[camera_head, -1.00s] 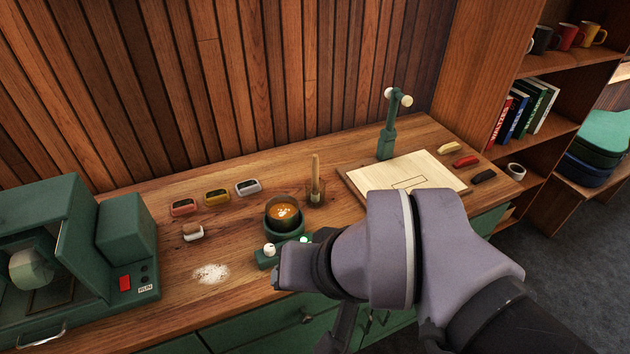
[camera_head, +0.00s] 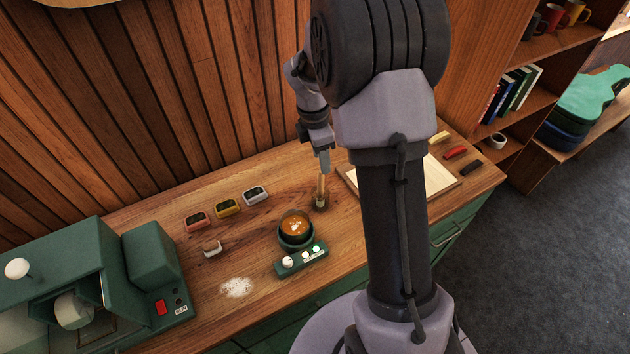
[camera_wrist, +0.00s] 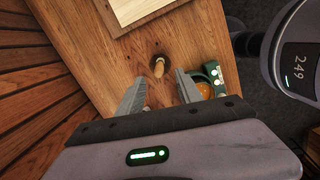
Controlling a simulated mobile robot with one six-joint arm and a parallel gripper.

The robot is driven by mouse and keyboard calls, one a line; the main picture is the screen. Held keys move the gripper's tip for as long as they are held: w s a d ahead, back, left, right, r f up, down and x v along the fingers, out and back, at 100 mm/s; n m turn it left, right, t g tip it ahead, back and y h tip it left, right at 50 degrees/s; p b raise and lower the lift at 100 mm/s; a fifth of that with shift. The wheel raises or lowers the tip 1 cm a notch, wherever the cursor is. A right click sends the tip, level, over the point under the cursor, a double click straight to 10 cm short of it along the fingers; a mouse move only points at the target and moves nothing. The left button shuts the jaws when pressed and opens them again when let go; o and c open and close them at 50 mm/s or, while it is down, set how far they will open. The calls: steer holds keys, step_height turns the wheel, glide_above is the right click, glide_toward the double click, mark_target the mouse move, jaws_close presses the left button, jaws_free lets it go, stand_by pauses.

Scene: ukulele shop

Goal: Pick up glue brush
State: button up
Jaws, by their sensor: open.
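The glue brush (camera_head: 321,187) stands upright in a small dark holder (camera_head: 320,203) on the wooden counter, right of the glue pot. Its wooden handle points up. In the wrist view the brush (camera_wrist: 159,68) is seen from above, end-on, beyond my fingertips and between their lines. My gripper (camera_head: 324,160) is above the brush, pointing down, open and empty. In the wrist view both fingers of my gripper (camera_wrist: 160,80) are spread apart. Whether a fingertip touches the handle top cannot be told.
The green glue pot (camera_head: 296,230) with its control box (camera_head: 301,259) stands close left of the brush. A pale board (camera_head: 440,178) lies to the right, partly hidden by my arm. Small coloured containers (camera_head: 228,208) and a green machine (camera_head: 90,280) are left.

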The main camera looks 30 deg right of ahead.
mark_target(322, 182)
steer(key=f, duration=0.3)
steer(key=f+b, duration=0.1)
steer(key=f, duration=0.1)
steer(key=shift+d+f, duration=0.3)
steer(key=shift+f, duration=0.05)
steer(key=f, duration=0.2)
steer(key=f+b, duration=0.1)
steer(key=f, duration=0.2)
steer(key=shift+w+f, duration=0.2)
steer(key=shift+f, duration=0.05)
steer(key=shift+r, duration=0.15)
steer(key=shift+c, duration=0.6)
jaws_close()
